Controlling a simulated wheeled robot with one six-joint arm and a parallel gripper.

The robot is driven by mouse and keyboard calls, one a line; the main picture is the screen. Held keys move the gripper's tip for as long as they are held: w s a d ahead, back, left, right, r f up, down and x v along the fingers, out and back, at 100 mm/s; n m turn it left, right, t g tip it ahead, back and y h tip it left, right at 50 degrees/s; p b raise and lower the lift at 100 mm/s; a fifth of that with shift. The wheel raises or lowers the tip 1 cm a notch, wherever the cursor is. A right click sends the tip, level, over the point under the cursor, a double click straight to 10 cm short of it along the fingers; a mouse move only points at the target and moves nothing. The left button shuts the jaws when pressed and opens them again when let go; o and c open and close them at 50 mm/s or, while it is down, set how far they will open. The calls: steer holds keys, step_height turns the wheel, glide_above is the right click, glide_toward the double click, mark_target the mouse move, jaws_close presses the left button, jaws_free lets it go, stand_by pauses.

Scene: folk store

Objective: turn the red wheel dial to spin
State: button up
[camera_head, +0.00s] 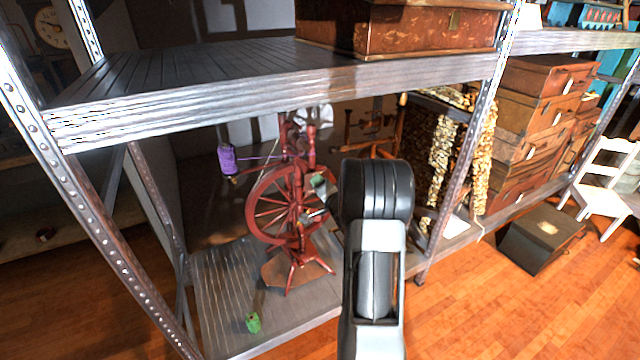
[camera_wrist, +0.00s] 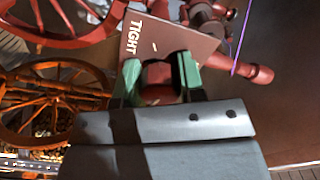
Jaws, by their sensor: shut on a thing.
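A red wooden spinning wheel (camera_head: 268,232) stands on the lower shelf in the head view. Parts of its red frame also show in the wrist view (camera_wrist: 255,72). My gripper (camera_wrist: 160,78) has its green fingertips closed on the sides of a red piece, apparently the red dial (camera_wrist: 160,92). The dial is partly hidden between the fingers. A brown plate (camera_wrist: 168,36) marked "TIGHT" is just beyond the fingertips. In the head view my arm covers the right side of the wheel, and one green fingertip of my gripper (camera_head: 319,184) shows.
A purple spool (camera_head: 227,160) with a thread is at the wheel's upper left. A green object (camera_head: 253,322) lies on the lower shelf (camera_head: 215,285). The upper shelf (camera_head: 270,100) overhangs the wheel, and a metal post (camera_head: 455,150) stands right of my arm.

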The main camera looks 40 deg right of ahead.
steer(key=shift+m+p, duration=0.55)
steer(key=shift+m, duration=1.25)
steer(key=o, duration=0.9)
steer(key=shift+s, duration=0.1)
steer(key=s, duration=0.4)
steer(key=s+a, duration=0.1)
steer(key=s, duration=0.4)
steer(key=s+b, duration=0.1)
steer(key=s, duration=0.3)
steer(key=shift+s+a, duration=0.25)
steer(key=shift+a, duration=0.15)
